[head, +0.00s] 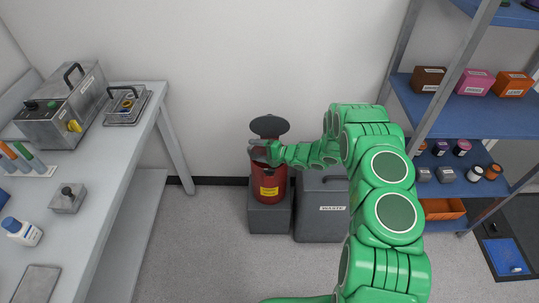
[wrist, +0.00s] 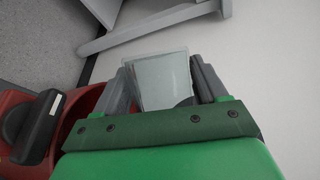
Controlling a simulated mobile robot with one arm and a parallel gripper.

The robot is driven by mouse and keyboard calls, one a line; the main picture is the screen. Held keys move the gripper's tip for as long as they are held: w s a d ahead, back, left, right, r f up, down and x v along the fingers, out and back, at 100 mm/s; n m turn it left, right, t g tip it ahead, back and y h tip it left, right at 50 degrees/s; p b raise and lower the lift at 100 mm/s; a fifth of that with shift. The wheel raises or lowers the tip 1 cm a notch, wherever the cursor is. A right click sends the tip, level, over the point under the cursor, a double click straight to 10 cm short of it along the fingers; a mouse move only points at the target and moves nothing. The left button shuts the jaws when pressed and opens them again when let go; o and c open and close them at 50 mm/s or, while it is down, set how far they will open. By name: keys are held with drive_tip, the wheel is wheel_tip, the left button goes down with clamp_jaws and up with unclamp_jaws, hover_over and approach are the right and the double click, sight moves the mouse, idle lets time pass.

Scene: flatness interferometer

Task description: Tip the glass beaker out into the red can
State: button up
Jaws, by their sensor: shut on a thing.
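The red can (head: 269,188) with a yellow label stands on a grey block by the back wall. Its dark round lid (head: 269,126) is raised, so the can is open. My gripper (head: 257,151) is over the can's top. In the wrist view my gripper (wrist: 160,84) is shut on the glass beaker (wrist: 163,78), a clear, pale shape between the two grey fingers. The red can (wrist: 88,100) shows at the left, beside and beyond the gripper. The beaker is too small in the head view to tell its tilt or contents.
A grey waste bin (head: 322,208) stands right of the can. A grey bench (head: 105,175) with instruments and bottles runs along the left. Blue shelves (head: 462,113) with boxes and jars stand at the right. The floor between bench and can is clear.

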drive_tip(key=shift+w+d, duration=0.1)
drive_tip(key=shift+w, duration=0.05)
drive_tip(key=shift+w+d+r+m+y, duration=0.15)
drive_tip(key=shift+r+m+y, duration=0.15)
drive_tip(key=shift+m+y, duration=0.35)
drive_tip(key=shift+s+a+f+n+h, duration=0.3)
drive_tip(key=shift+s+n+h, duration=0.1)
drive_tip(key=shift+n+h, duration=0.25)
drive_tip(key=shift+s+a+r+n+h, duration=0.1)
drive_tip(key=shift+a+r+n+h, duration=0.05)
drive_tip(key=shift+r+n+h, duration=0.3)
drive_tip(key=shift+f+n, duration=0.25)
drive_tip(key=shift+f, duration=0.1)
